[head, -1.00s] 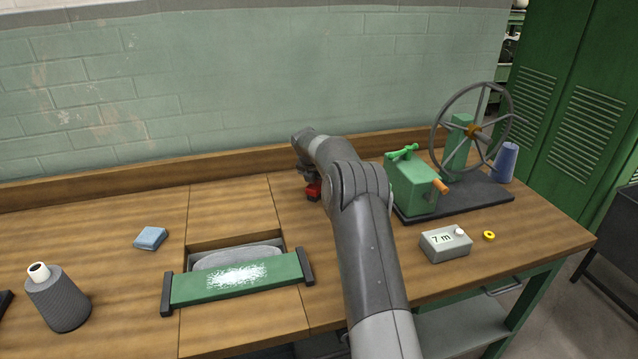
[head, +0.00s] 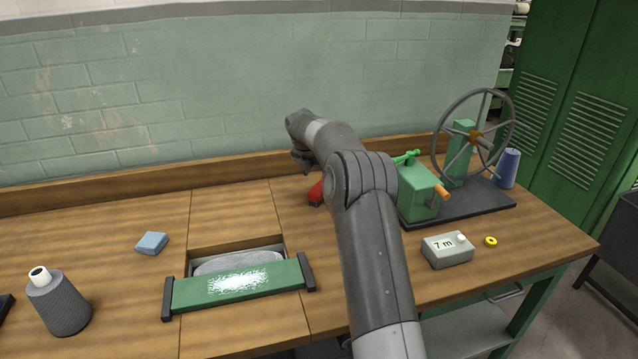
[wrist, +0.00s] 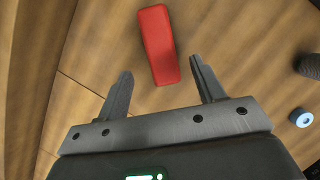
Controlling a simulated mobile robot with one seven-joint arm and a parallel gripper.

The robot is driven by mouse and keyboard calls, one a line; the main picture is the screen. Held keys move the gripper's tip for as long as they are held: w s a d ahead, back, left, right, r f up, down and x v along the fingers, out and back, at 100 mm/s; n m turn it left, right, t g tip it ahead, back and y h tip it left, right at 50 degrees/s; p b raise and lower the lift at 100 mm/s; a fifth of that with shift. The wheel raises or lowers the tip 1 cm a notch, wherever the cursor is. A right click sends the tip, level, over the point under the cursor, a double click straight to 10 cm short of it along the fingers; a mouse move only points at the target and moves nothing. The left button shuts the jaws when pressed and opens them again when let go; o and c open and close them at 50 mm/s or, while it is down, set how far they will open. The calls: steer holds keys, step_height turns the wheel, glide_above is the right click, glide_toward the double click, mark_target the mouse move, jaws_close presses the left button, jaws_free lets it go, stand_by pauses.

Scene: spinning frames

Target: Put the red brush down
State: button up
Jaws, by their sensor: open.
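The red brush (head: 316,193) lies on the wooden bench behind the green plate, partly hidden by my arm in the head view. In the wrist view the red brush (wrist: 159,45) shows as a red block on the wood, just beyond and between my fingertips. My gripper (wrist: 160,75) is open, its two fingers spread and empty.
A green hand-cranked box (head: 418,192) and a spoked wheel (head: 474,137) stand right of my arm. A grey "7 m" box (head: 447,249), yellow ring (head: 491,241), blue block (head: 152,243), grey spool (head: 60,305) and green plate (head: 235,286) are on the bench. Bare wood surrounds the brush.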

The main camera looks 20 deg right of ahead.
steer(key=s+a+r+m, duration=0.3)
steer(key=s+r, duration=0.4)
steer(key=s+a+r+m, duration=0.2)
steer(key=s+r+m, duration=0.2)
steer(key=s+r, duration=0.35)
steer(key=s+a+r+m+t+y, duration=0.1)
steer(key=s+r+m, duration=0.15)
steer(key=s, duration=0.35)
steer(key=s+a+r+m, duration=0.1)
steer(key=s+r+m, duration=0.15)
steer(key=s, duration=0.35)
steer(key=s+a+f+m+y, duration=0.1)
steer(key=s+f+m, duration=0.3)
steer(key=s, duration=1)
steer(key=s+a+f+m+t+y, duration=0.1)
steer(key=s+f+m, duration=0.3)
steer(key=s+m, duration=0.7)
steer(key=s, duration=0.3)
steer(key=shift+a, duration=0.35)
steer(key=shift+s, duration=0.1)
